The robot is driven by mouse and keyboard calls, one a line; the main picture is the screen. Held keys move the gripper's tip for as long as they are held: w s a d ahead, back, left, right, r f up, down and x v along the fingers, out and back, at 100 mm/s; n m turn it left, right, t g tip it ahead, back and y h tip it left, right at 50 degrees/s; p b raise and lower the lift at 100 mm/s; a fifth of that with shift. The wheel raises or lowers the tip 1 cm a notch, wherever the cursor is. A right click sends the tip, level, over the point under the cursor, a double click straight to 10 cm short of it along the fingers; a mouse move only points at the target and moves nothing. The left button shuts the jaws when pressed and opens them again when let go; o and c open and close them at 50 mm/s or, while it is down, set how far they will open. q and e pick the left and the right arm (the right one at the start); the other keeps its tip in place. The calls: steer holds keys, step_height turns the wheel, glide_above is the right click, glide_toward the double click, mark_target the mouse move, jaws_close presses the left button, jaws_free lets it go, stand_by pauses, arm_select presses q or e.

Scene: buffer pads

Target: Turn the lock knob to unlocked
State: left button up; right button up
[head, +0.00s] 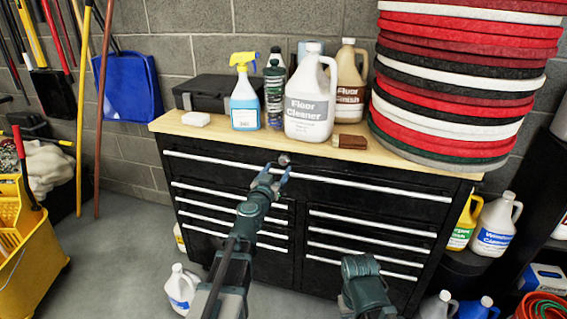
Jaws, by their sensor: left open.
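The lock knob (284,160) is a small round dark knob on the upper front of the black tool cabinet (300,205), just under the wooden top. My left gripper (273,172) is open, with its blue-grey fingers pointing up at the cabinet front just below and left of the knob. Whether a finger touches the knob cannot be told. The knob's turned position is too small to read. My right arm shows at the bottom, right of centre, but its gripper fingers cannot be made out.
The wooden top (225,135) holds a floor cleaner jug (309,110), a spray bottle (244,100), a black case (205,92) and a tall stack of red, black and white pads (462,70). A yellow mop bucket (30,245) stands at left. Jugs stand on the floor.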

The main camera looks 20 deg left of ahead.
mark_target(283, 161)
arm_select(q)
steer(key=w, duration=0.4)
steer(key=shift+w+d, duration=0.1)
steer(key=shift+w, duration=0.05)
jaws_close()
